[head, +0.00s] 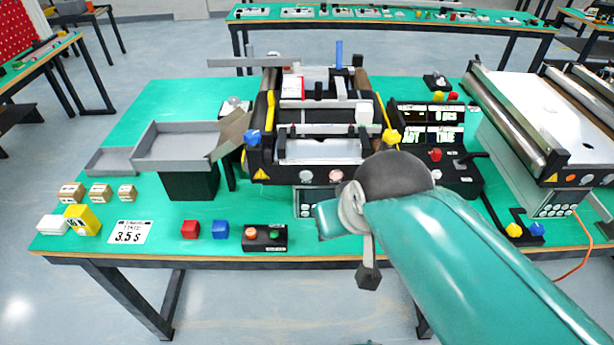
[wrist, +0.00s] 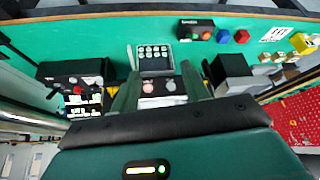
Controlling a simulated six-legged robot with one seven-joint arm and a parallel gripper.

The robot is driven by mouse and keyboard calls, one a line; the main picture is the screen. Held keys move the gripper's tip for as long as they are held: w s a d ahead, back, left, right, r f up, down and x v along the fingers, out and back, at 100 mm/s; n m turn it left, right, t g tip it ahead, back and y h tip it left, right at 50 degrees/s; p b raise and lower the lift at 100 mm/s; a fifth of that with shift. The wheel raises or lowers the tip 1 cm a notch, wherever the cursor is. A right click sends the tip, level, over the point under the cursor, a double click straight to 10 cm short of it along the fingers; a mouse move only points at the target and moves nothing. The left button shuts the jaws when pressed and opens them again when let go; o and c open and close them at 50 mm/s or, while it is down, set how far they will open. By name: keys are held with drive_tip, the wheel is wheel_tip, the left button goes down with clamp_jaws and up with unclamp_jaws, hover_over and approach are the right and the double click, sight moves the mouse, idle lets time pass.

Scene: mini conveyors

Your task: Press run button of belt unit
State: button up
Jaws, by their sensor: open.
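The belt unit (head: 320,150) stands mid-table in the head view, with yellow and blue knobs at its corners. Its front panel has a pale round button (head: 306,176) and a reddish one (head: 336,175). Both show in the wrist view, pale (wrist: 171,86) and reddish (wrist: 148,88). A separate black button box (head: 264,245) near the table's front edge has an orange and a green button; labels are unreadable. In the wrist view my gripper (wrist: 158,70) is open and empty, its fingers either side of the panel buttons. Contact cannot be told.
A grey tray (head: 175,152) on a black stand is left of the belt unit. A red cube (head: 190,229) and blue cube (head: 220,229) lie left of the button box. A black display box (head: 430,120) stands right. A large roller conveyor (head: 525,110) is at far right.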

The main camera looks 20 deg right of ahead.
clamp_jaws()
idle(1.4)
